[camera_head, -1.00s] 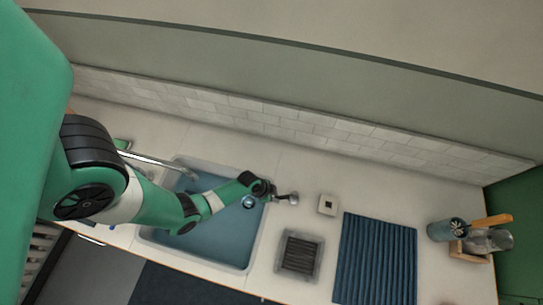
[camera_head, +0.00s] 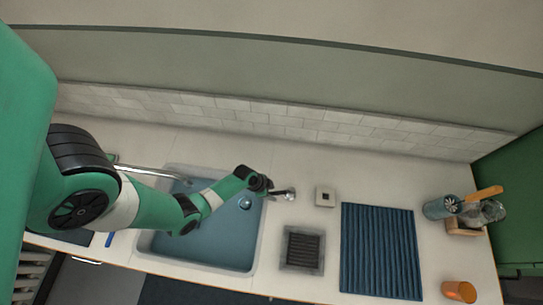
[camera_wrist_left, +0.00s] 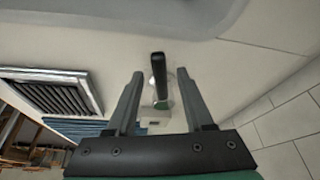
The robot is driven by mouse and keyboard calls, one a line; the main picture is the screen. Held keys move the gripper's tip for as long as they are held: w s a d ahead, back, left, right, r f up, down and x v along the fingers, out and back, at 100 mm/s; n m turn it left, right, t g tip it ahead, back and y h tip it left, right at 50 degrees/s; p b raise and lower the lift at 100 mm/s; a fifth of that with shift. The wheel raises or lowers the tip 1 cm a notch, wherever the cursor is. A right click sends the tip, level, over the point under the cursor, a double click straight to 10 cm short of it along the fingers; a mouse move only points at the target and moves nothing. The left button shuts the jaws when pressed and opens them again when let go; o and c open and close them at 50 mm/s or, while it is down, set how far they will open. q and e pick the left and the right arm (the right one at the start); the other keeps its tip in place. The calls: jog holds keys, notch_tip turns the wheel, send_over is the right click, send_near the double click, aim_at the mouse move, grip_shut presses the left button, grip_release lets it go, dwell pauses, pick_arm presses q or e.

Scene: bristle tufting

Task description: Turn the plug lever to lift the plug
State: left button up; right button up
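The plug lever (camera_wrist_left: 158,75) is a dark upright bar on a pale round base, seen in the left wrist view between my left fingers. My left gripper (camera_wrist_left: 160,88) is open, one finger on each side of the lever with a gap showing; I cannot tell how deep the lever sits between them. In the head view my left gripper (camera_head: 273,191) is over the counter just right of the sink, and the lever is too small to make out there. The plug (camera_head: 245,203) is a small round disc in the blue sink basin (camera_head: 215,252). My right gripper is not in view.
A small pale square block (camera_head: 325,197) and a grey grated tray (camera_head: 302,250) lie right of the sink. An orange cup (camera_head: 459,291) stands near the front edge.

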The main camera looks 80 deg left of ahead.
pick_arm(q)
jog(key=p+v, duration=1)
jog(key=v, duration=0.1)
jog(key=shift+s+r, duration=0.2)
jog(key=shift+r, duration=0.05)
jog(key=shift+w+d, duration=0.1)
